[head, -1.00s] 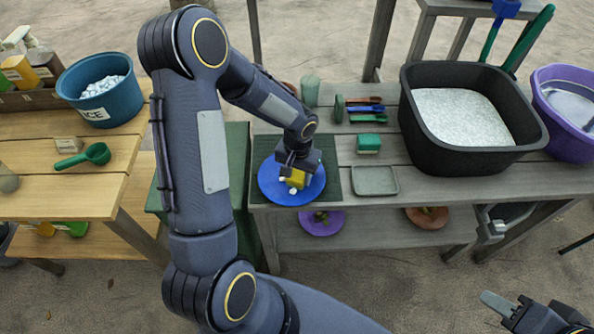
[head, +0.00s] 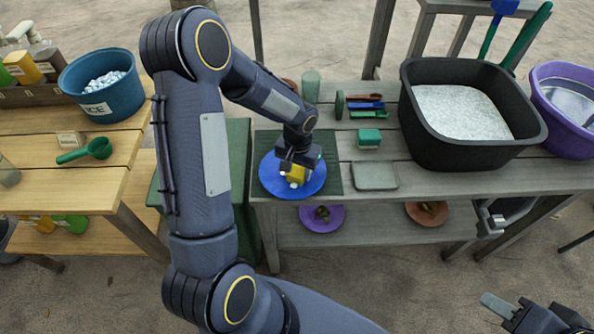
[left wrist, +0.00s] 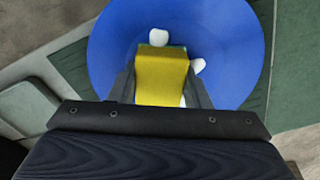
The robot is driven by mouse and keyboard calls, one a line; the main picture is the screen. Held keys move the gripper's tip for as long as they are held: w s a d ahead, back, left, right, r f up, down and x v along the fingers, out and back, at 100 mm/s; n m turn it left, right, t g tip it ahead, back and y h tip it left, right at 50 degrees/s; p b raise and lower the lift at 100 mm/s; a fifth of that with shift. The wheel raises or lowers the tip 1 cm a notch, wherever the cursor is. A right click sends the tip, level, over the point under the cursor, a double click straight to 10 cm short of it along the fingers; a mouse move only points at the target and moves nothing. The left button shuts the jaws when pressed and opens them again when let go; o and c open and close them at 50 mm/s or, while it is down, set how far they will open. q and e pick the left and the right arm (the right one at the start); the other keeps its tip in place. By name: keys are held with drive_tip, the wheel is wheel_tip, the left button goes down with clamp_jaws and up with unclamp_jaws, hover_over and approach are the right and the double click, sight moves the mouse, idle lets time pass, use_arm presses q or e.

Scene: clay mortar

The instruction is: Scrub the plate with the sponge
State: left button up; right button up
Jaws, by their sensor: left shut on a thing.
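The blue plate (head: 305,188) lies on a dark green mat (head: 332,160) near the front edge of the grey table. My left gripper (head: 293,170) is over the plate, shut on a yellow sponge (head: 297,174). In the left wrist view the sponge (left wrist: 161,77) sits between the two fingers, over the blue plate (left wrist: 235,40). White lumps (left wrist: 159,37) show beside the sponge on the plate. Whether the sponge touches the plate is hard to tell. My right gripper (head: 505,312) is at the bottom right corner, away from the table, partly cut off.
A grey tray (head: 375,176) and a green-and-white sponge or brush (head: 369,138) stand right of the mat. A black tub (head: 405,105) of white grains and a purple basin (head: 570,148) are further right. A blue ice bucket (head: 125,100) is on the left wooden table.

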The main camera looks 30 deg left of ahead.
use_arm(q)
wheel_tip(320, 180, up, 4)
drive_tip(key=shift+f+p, duration=0.15)
drive_tip(key=shift+p, duration=0.75)
drive_tip(key=shift+w+d+r+p, duration=0.1)
drive_tip(key=shift+r+p, duration=0.4)
drive_tip(key=shift+r, duration=0.2)
drive_tip(key=shift+r+p, duration=1.05)
drive_tip(key=shift+r, duration=0.5)
